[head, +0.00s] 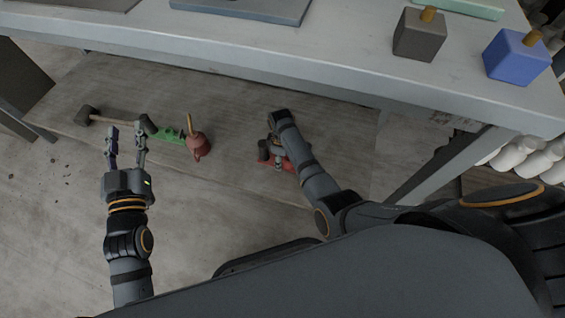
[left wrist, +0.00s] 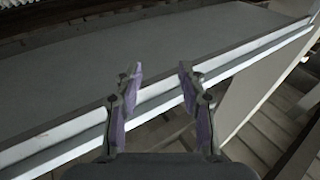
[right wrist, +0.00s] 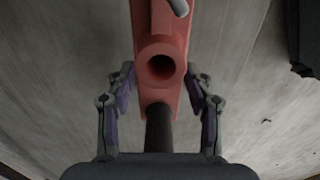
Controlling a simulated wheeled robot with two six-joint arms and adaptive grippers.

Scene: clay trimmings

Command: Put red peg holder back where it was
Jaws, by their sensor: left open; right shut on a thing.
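The red peg holder (head: 289,164) lies low on the grey board, partly hidden under my right arm. In the right wrist view the red peg holder (right wrist: 161,38) is a long red bar with a round hole, and my right gripper (right wrist: 161,95) is shut on it, one finger at each side. A dark rod (right wrist: 160,130) shows below the hole. In the head view my right gripper (head: 276,148) is mostly hidden by its own wrist. My left gripper (head: 127,137) is open and empty, above the lower board near the green holder.
A dark-headed mallet (head: 86,115), a green holder (head: 172,136) and a reddish-brown pot-like thing (head: 196,143) with a stick lie on the lower board (head: 235,115). The pale table (head: 330,70) overhangs it, bearing a grey block (head: 419,36) and a blue block (head: 515,58). A table leg (head: 445,168) stands right.

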